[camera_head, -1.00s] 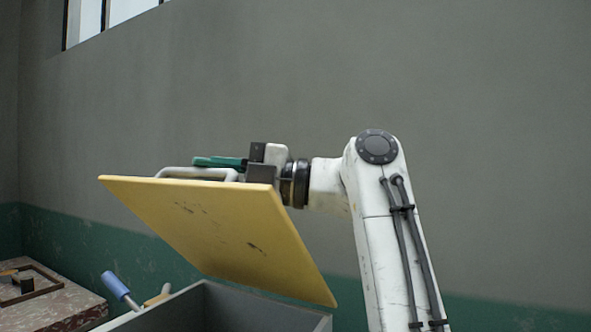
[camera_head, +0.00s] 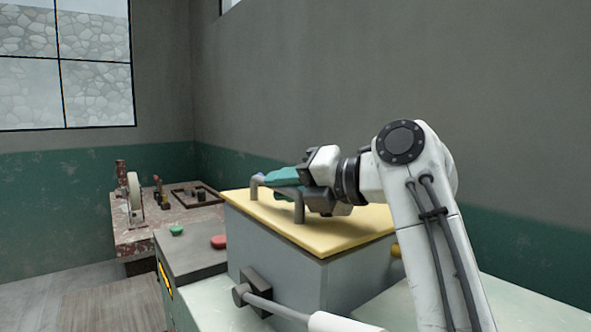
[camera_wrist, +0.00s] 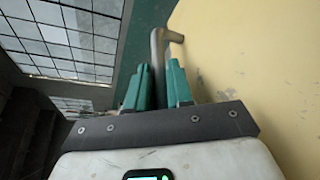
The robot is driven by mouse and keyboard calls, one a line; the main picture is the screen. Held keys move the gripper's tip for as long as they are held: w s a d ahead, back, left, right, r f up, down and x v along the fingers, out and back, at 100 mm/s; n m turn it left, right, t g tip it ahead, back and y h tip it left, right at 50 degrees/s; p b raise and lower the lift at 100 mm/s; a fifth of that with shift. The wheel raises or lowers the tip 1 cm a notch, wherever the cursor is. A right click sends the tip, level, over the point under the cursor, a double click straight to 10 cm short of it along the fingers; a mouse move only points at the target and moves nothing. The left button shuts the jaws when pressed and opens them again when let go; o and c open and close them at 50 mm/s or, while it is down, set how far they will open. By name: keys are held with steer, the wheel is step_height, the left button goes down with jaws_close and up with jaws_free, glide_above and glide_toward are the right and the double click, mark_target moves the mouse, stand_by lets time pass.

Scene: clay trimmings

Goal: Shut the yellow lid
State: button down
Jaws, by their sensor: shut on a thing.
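The yellow lid (camera_head: 345,236) lies flat over the top of a grey box (camera_head: 345,278), and I see no clear gap along its near edge. A grey bar handle (camera_head: 298,209) stands on the lid. My gripper (camera_head: 278,177), with green fingers, is shut on this handle, low over the lid. In the wrist view, the fingers (camera_wrist: 161,84) stand on either side of the handle (camera_wrist: 157,48), with the lid (camera_wrist: 245,65) to their right. The far side of the lid and the inside of the box are hidden.
A dark panel with a green button (camera_head: 176,230) and a red button (camera_head: 218,242) stands left of the box. A grey bar (camera_head: 272,303) juts out in front. A speckled bench (camera_head: 150,235) with a wheel (camera_head: 134,192) stands farther left.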

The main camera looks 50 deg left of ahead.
mark_target(324, 224)
steer(key=shift+s+f+n, duration=0.1)
steer(key=shift+f+n, duration=0.2)
steer(key=shift+f, duration=0.5)
steer(key=shift+f, duration=0.1)
steer(key=c, duration=1.1)
jaws_free()
steer(key=shift+v, duration=3.8)
steer(key=shift+s, duration=0.1)
